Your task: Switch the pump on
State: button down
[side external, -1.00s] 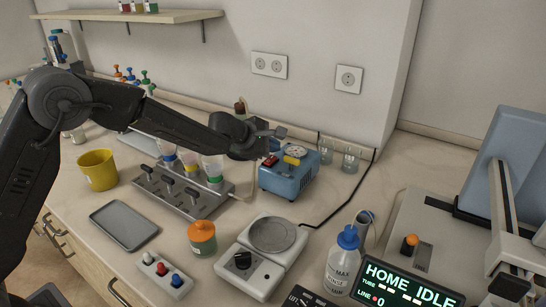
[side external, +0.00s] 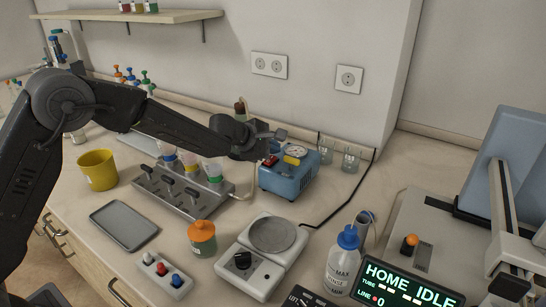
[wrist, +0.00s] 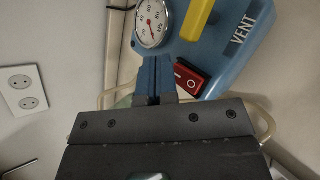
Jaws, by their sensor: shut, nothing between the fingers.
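The pump (side external: 289,184) is a blue box against the wall, with a round gauge (wrist: 152,22), a yellow handle (wrist: 197,18) marked VENT beside it, and a red rocker switch (wrist: 188,79). The switch shows white I and O marks; I cannot tell which side is pressed. My gripper (wrist: 154,72) is shut and empty. In the wrist view its blue fingertips are just left of the switch, and whether they touch the pump is unclear. In the side view my gripper (side external: 262,158) is at the left upper edge of the pump, close by the red switch (side external: 270,161).
A manifold (side external: 182,192) with several levers and funnels stands left of the pump. Glass beakers (side external: 350,158) are to its right. A balance-like device (side external: 262,250) and an orange-lidded jar (side external: 202,238) stand in front.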

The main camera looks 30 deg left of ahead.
aim_at(270, 161)
jog(key=shift+f, duration=0.55)
dwell(0.5)
jog(key=shift+r, duration=0.2)
jog(key=shift+r, duration=0.65)
jog(key=shift+s+r, duration=0.25)
jog(key=shift+r, duration=1)
jog(key=shift+s+r, duration=0.2)
jog(key=shift+r, duration=1)
jog(key=shift+r, duration=0.1)
